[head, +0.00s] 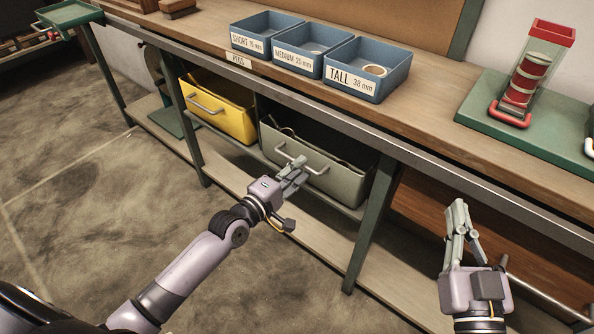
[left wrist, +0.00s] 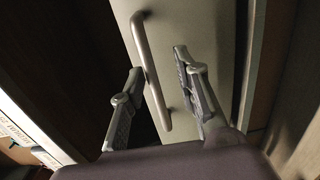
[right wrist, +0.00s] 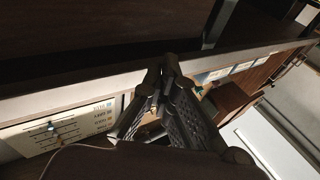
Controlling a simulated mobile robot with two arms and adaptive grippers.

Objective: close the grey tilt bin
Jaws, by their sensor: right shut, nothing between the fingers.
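The grey tilt bin (head: 342,185) hangs under the workbench, tipped outward, with its dark inside showing at the top. Its bar handle (head: 315,168) is on the front face. In the left wrist view, the bin front (left wrist: 185,25) and the handle (left wrist: 152,75) show between the spread fingers of my left gripper (left wrist: 157,62). I cannot tell whether a finger touches the handle. My right gripper (head: 457,207) is shut and empty, low in front of the bench at the right, away from the bin.
A yellow bin (head: 225,115) sits left of the grey one, also tipped out. A green bench leg (head: 372,225) stands right of the grey bin. Blue trays (head: 365,65) and a red-topped dispenser (head: 530,75) stand on the bench top. The floor (head: 100,215) in front is clear.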

